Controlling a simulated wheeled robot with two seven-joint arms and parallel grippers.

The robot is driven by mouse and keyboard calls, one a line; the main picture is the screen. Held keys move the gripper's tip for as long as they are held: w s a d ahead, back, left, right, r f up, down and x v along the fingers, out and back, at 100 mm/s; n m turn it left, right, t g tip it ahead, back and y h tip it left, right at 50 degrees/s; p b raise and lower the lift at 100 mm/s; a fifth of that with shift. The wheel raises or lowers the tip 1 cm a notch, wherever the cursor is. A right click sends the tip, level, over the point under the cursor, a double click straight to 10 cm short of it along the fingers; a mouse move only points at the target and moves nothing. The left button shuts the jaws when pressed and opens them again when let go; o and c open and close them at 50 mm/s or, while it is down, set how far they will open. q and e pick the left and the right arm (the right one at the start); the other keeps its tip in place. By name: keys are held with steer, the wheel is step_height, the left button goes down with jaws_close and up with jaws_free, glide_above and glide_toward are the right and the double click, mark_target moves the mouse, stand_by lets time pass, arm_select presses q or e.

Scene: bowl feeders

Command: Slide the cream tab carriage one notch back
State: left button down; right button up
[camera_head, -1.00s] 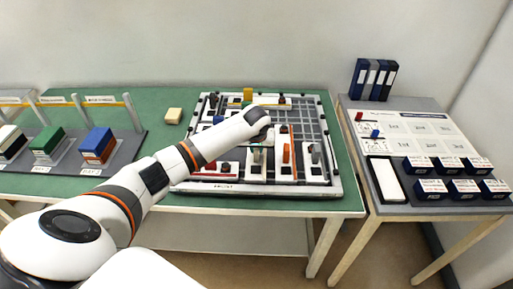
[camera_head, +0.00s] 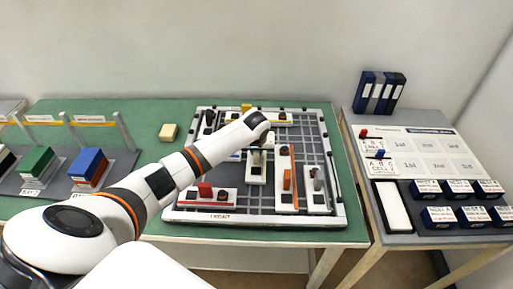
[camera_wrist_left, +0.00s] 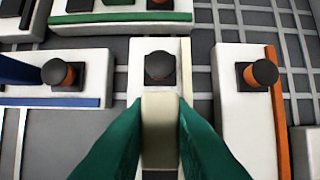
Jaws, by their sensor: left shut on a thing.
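The cream tab carriage (camera_head: 256,175) is a white block on the gridded board, left of the orange tab carriage (camera_head: 287,196). My left gripper (camera_head: 257,146) is over it, its tips mostly hidden by the wrist in the head view. In the left wrist view, the green fingers (camera_wrist_left: 160,125) are shut on the cream tab (camera_wrist_left: 160,103), with a dark round knob (camera_wrist_left: 159,66) just beyond it on the same carriage. The carriage's front end sits farther back than the orange carriage's front end. My right gripper is not in view.
The grey tab carriage (camera_head: 315,190) stands at the right and the red tab carriage (camera_head: 224,197) at the front left. A blue-strip carriage (camera_wrist_left: 55,78) lies close left of the cream one, a green-strip carriage (camera_wrist_left: 125,18) beyond. Bare grid shows in front of the cream carriage.

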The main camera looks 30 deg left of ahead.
arm_select(q)
steer(key=c, duration=1.3)
jaws_free()
steer(key=shift+s+d+r, duration=0.1)
steer(key=shift+s+d, duration=0.15)
steer(key=shift+s, duration=0.15)
steer(key=shift+w+a, duration=0.1)
steer(key=shift+r, duration=0.4)
steer(key=v, duration=1.1)
steer(key=shift+b, duration=0.4)
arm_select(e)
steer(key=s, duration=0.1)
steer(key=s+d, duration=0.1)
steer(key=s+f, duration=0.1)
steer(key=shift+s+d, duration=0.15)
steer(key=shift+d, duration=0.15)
arm_select(q)
steer(key=shift+f, duration=0.15)
